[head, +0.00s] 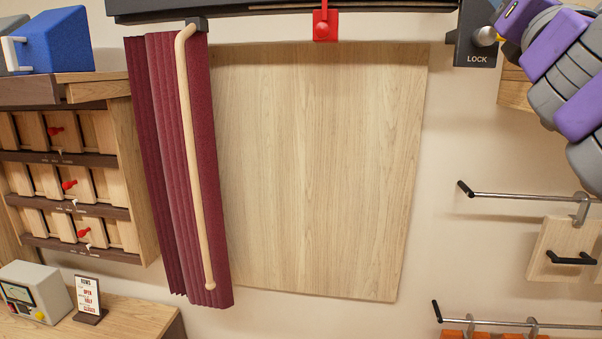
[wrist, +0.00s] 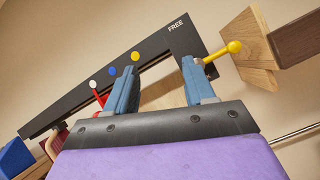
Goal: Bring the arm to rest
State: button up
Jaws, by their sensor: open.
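My gripper (wrist: 158,68) is open in the wrist view, with its two blue fingers spread apart and nothing held between them. Behind the right finger, a lever with a yellow ball (wrist: 235,47) sticks out to the right; I cannot tell whether the finger touches it. My purple and grey arm comes in from the right edge of the head view and reaches to the top right, near a dark block (head: 476,50) marked LOCK. The fingertips do not show clearly there.
A dark rail marked FREE (wrist: 120,75) runs close by, with a red lever (head: 325,22) on it. A maroon curtain (head: 165,150) with a wooden rod hangs left of a wood panel (head: 320,170). Metal rods (head: 525,195) stick out at right. A drawer cabinet (head: 70,180) stands left.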

jog(key=s+a+f+n+g+y, duration=0.1)
jog(key=a+f+n+y, duration=0.2)
jog(key=a+n+y, duration=0.7)
jog(key=a+f+n+y, duration=0.3)
jog(key=a+n+y, duration=0.2)
jog(key=a+n, duration=0.85)
jog(key=s+a+f+n+g+y, duration=0.1)
jog(key=a+f+n+g, duration=0.4)
jog(key=f, duration=0.5)
jog(key=a+f+n+g, duration=0.3)
jog(key=a+f+n, duration=0.25)
jog(key=f, duration=0.45)
jog(key=s+d+f+n+g+h, duration=0.2)
jog(key=s+f+n+g, duration=0.15)
jog(key=f, duration=0.75)
jog(key=s+d+f+n+g+h, duration=0.2)
jog(key=s+f+n+g, duration=0.15)
jog(key=f, duration=0.85)
jog(key=s+d+f+n+g+h, duration=0.1)
jog(key=s+d+f+g+h, duration=0.1)
jog(key=s+d+f+g, duration=0.2)
jog(key=s+d+f+n+g+h+b, duration=0.1)
jog(key=s+d+f+g, duration=0.3)
jog(key=s+d+f, duration=0.4)
jog(key=s+f+n+h, duration=0.1)
jog(key=s+f, duration=0.1)
jog(key=s, duration=0.2)
jog(key=shift+s+h, duration=0.3)
jog(key=shift+h, duration=0.1)
